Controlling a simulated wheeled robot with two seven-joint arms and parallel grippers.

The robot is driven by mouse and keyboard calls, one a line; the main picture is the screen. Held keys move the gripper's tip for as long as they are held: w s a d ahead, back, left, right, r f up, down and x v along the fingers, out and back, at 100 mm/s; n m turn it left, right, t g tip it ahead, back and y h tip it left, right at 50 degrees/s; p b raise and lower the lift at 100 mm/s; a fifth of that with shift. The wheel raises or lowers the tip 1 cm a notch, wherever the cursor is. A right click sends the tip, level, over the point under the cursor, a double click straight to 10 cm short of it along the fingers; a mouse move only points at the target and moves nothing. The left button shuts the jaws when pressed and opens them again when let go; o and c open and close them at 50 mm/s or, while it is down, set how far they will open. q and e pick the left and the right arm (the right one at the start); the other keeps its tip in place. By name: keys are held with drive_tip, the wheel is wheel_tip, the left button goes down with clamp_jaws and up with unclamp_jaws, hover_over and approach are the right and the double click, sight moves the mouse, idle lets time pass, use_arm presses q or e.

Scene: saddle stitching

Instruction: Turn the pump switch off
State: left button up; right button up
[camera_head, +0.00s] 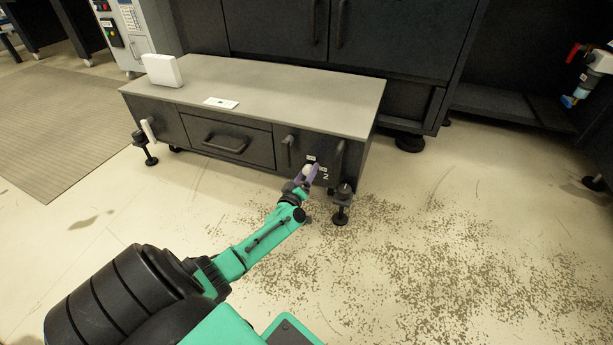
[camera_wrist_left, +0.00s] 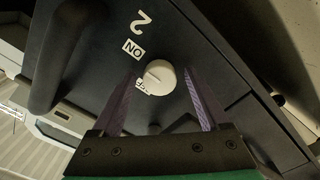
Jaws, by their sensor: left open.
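The pump switch is a round white knob (camera_wrist_left: 160,76) on the dark cabinet front, beside a white "2". In the left wrist view an "ON" label (camera_wrist_left: 133,50) sits next to it, and another label (camera_wrist_left: 142,87) is partly covered by the knob. I cannot tell which label the knob points to. My left gripper (camera_wrist_left: 160,80) is open, with its purple fingers on either side of the knob in that view; I cannot tell whether they touch it. In the head view my left gripper (camera_head: 308,176) is at the cabinet's right front. My right gripper is not in view.
The low cabinet (camera_head: 300,95) has a drawer handle (camera_head: 225,145) and upright handles close to the knob. The floor at right is open, with scattered specks.

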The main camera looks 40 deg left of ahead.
use_arm(q)
drive_tip(key=shift+c, duration=0.3)
clamp_jaws()
drive_tip(key=shift+n, duration=0.3)
drive_tip(key=n, duration=0.4)
drive_tip(key=shift+f+b, duration=0.1)
drive_tip(key=shift+b, duration=0.25)
drive_tip(key=n+b, duration=0.1)
drive_tip(key=n, duration=0.3)
drive_tip(key=shift+s+n, duration=0.1)
drive_tip(key=shift+n, duration=0.3)
drive_tip(key=n+b, duration=0.1)
drive_tip(key=n, duration=0.3)
drive_tip(key=shift+f+n, duration=0.1)
drive_tip(key=shift+n, duration=0.2)
drive_tip(key=shift+n+b, duration=0.3)
drive_tip(key=shift+n, duration=1.7)
